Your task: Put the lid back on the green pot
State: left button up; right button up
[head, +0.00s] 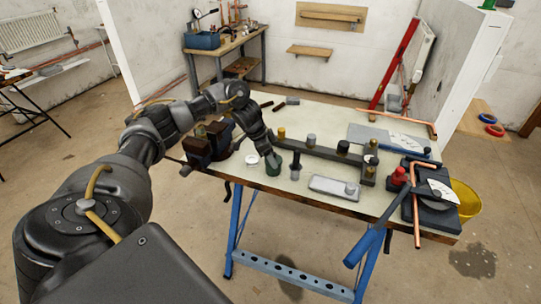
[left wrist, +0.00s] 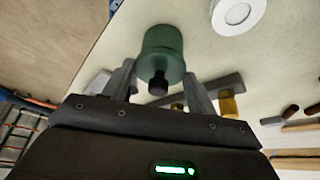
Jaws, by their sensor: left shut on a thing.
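The green pot (head: 273,168) stands on the pale bench top near its front edge; it also shows in the left wrist view (left wrist: 162,40). A green lid with a black knob (left wrist: 158,83) is at the near end of the pot in the left wrist view, in line with it. My left gripper (head: 271,153) reaches down from above, its fingers (left wrist: 160,75) shut on the lid with the knob between them. I cannot tell whether the lid rests on the pot or is slightly above it. My right gripper is out of view.
A white round disc (head: 252,160) lies left of the pot. A dark upright piece (head: 295,165) stands close on its right, with a long dark bar (head: 320,152) behind. A brown vice (head: 205,146) is at left. A pale tray (head: 330,187) lies right, near the front edge.

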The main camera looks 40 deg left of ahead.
pick_arm(q)
jog(key=shift+f+p, duration=0.1)
jog(key=shift+p, duration=0.25)
dwell(0.4)
jog(key=shift+p, duration=0.45)
dwell(0.4)
dwell(0.3)
jog(key=o, duration=1)
jog(key=shift+o, duration=0.6)
jog(key=shift+o, duration=1.4)
